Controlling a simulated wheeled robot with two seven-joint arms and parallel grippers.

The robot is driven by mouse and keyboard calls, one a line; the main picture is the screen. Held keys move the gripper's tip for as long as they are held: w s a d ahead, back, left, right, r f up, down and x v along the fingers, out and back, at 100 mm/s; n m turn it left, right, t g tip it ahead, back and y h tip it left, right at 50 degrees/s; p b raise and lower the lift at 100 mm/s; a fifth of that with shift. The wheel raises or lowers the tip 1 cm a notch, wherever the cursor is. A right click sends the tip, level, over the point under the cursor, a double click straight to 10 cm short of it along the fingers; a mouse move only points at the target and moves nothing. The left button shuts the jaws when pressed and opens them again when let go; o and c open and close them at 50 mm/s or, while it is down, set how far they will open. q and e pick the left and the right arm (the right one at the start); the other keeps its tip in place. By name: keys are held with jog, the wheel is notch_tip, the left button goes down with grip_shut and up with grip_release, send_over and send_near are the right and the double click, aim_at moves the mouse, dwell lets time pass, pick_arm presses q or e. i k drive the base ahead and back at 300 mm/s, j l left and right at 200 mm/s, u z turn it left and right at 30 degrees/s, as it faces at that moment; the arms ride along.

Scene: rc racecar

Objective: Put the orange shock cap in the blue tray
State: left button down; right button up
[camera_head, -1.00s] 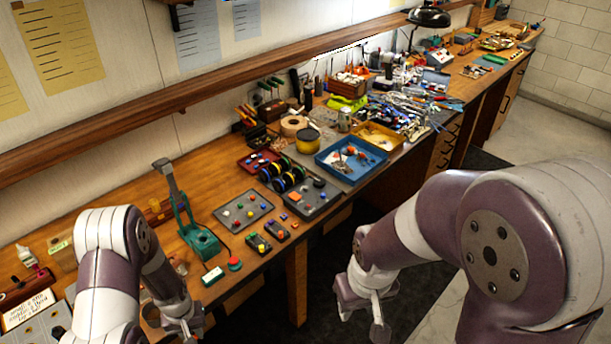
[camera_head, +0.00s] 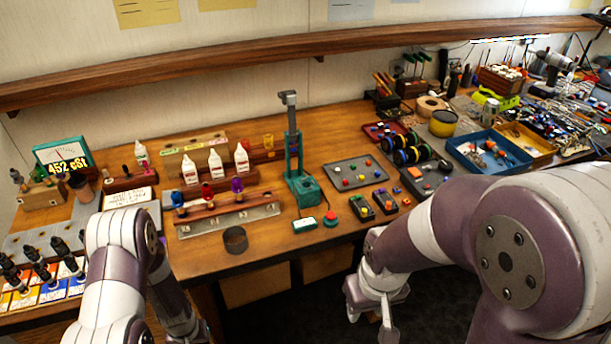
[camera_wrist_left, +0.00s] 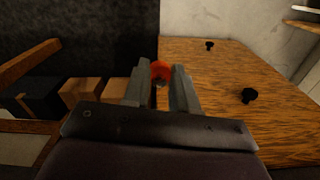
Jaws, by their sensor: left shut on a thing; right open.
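The orange shock cap (camera_wrist_left: 160,72) shows in the left wrist view as a small round orange-red piece between the fingertips of my left gripper (camera_wrist_left: 161,80). The gripper is shut on it. In the head view my left forearm hangs at the lower left, in front of the bench, and the cap cannot be seen there. The blue tray (camera_head: 461,159) sits on the bench at the right with small parts in it, well away from my left gripper. My right gripper (camera_head: 372,312) is open and empty, low in front of the bench.
A green press (camera_head: 301,188) stands mid-bench, with a grey parts tray (camera_head: 340,181) to its right. A bottle rack and a dark ring (camera_head: 235,240) lie left of it. A yellow tray (camera_head: 531,140) adjoins the blue one. A long shelf (camera_head: 250,62) runs above.

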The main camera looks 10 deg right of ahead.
aim_at(508, 157)
jog(key=l+u, duration=0.3)
jog(key=u, duration=0.15)
jog(key=l+u, duration=0.6)
jog(key=u, duration=0.25)
jog(key=k+l+u, duration=0.1)
jog(key=l+u, duration=0.15)
jog(key=u, duration=0.2)
jog(key=k+l+u, duration=0.15)
jog(key=u, duration=0.3)
jog(key=k+l+u, duration=1)
jog(key=k+u, duration=0.35)
jog(key=k+l+z, duration=0.15)
jog(key=k+z, duration=0.25)
jog(key=k+l+z, duration=1.25)
jog(key=i, duration=0.1)
